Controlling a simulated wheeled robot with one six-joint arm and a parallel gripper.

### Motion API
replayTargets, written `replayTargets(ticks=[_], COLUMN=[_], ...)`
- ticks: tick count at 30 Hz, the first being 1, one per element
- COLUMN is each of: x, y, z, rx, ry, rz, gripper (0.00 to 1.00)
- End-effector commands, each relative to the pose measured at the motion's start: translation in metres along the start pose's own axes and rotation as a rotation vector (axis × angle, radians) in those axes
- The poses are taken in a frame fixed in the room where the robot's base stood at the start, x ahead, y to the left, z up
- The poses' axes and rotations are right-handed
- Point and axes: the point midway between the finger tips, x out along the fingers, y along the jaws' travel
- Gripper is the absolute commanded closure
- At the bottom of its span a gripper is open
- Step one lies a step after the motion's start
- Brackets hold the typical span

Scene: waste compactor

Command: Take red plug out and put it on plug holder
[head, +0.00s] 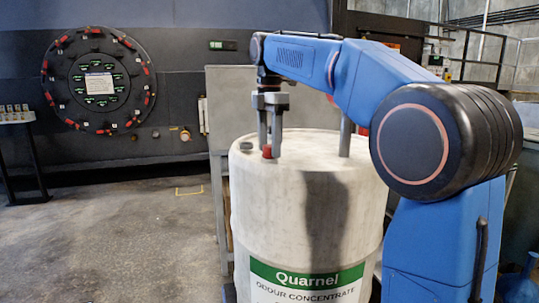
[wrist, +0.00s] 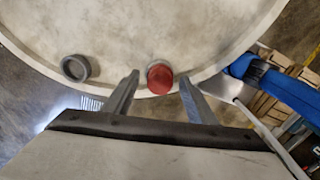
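The red plug (head: 267,152) sits at the near edge of the white drum's top (head: 320,146). In the wrist view the red plug (wrist: 160,78) lies between the two fingertips. My gripper (head: 269,145) points down over the drum with its fingers apart, one on each side of the plug. In the wrist view my gripper (wrist: 159,84) shows a gap between each finger and the plug. A grey ring-shaped fitting (wrist: 76,68) is on the drum top left of the plug. I cannot identify the plug holder.
A grey upright post (head: 345,136) stands at the drum, right of my gripper. A dark round hatch (head: 99,80) with red clamps is on the back wall. A small stand (head: 15,114) with several small items is far left. The floor left of the drum is mostly clear.

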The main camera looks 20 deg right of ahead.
Motion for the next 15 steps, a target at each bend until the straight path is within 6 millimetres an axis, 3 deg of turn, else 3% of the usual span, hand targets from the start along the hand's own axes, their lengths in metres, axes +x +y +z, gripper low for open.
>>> replayTargets(ticks=[15], x=[-0.0002], y=[0.0], z=[0.0], rx=[0.024], ry=[0.0], rz=[0.001], gripper=[0.52])
